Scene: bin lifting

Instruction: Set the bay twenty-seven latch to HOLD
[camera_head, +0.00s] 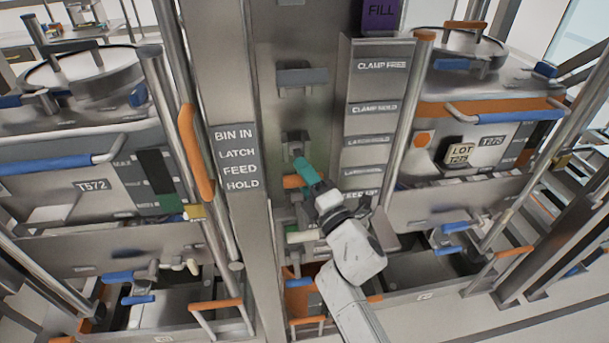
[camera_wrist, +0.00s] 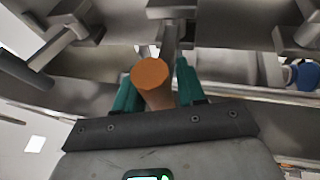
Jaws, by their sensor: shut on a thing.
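My gripper (camera_head: 304,172) has teal fingers and reaches to the middle post of the frame. In the wrist view the fingers (camera_wrist: 158,88) are shut on an orange-ended handle (camera_wrist: 151,74), whose round end faces the camera. In the head view the orange handle (camera_head: 292,182) shows just left of the fingertips, partly hidden by them. A grey bracket (camera_head: 295,145) sits just above it on the post. A plate (camera_head: 236,160) on the left reads BIN IN, LATCH, FEED, HOLD. Smaller plates on the right include CLAMP HOLD (camera_head: 374,109); the lower ones are hard to read. No bay number is readable.
A lidded bin marked T572 (camera_head: 92,185) stands on the left, and one marked T275 (camera_head: 491,142) on the right. Orange upright handles (camera_head: 195,150) and metal posts flank the middle. A pale handle (camera_head: 303,236) juts out below my gripper. A purple FILL tag (camera_head: 380,14) hangs above.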

